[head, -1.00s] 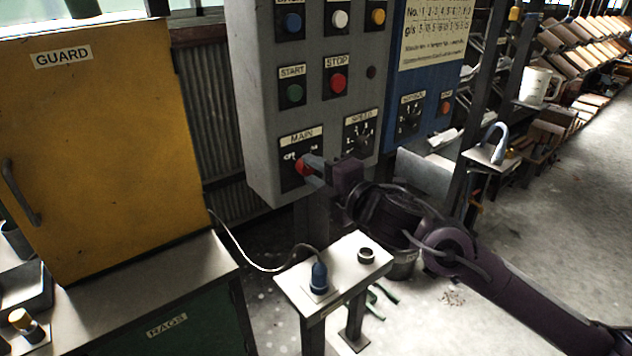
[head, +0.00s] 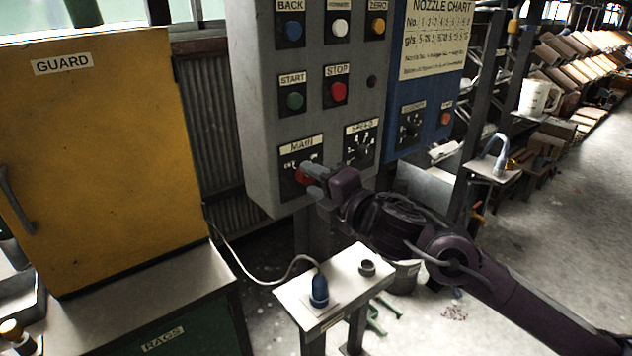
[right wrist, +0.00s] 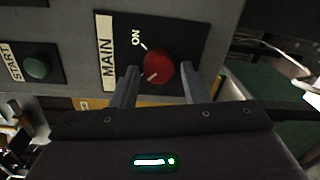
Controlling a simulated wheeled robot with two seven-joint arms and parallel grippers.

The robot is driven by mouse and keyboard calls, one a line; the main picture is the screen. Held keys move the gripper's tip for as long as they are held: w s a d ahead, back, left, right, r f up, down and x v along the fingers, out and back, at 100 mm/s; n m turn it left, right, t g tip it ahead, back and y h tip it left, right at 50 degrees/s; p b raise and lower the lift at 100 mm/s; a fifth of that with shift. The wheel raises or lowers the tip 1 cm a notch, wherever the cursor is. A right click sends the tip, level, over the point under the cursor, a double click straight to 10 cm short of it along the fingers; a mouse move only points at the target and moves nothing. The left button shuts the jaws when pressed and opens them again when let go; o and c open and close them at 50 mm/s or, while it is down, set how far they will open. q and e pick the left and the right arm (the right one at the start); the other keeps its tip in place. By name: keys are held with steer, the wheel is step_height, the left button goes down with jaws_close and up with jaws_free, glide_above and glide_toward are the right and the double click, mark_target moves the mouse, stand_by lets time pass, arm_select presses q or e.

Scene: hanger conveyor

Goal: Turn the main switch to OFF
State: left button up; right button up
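The main switch is a round red knob (right wrist: 158,66) under a MAIN label on the grey control panel; its edge also shows in the head view (head: 302,177). In the right wrist view, the ON mark is at the knob's upper left. A pale line on the knob lies at its lower left, away from ON. The OFF mark is not visible there. My right gripper (right wrist: 160,80) is open, one finger on each side of the knob, with small gaps showing. It also shows at the panel in the head view (head: 312,178). My left gripper is out of view.
The SPEED dial (head: 361,146) is right of the main switch; the START (head: 294,100) and STOP (head: 338,92) buttons are above. A small stand (head: 340,285) with a blue plug is below my right arm. A yellow guard cabinet (head: 100,150) stands at left.

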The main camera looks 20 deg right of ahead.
steer(key=shift+o, duration=1)
steer(key=shift+s, duration=0.1)
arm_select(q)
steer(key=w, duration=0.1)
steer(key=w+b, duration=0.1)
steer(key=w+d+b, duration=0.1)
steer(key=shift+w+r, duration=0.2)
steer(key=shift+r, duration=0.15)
arm_select(e)
steer(key=v, duration=0.7)
steer(key=shift+s, duration=0.25)
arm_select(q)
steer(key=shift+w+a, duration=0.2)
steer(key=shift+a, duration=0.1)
arm_select(e)
steer(key=shift+d+r, duration=0.1)
steer(key=shift+d, duration=0.05)
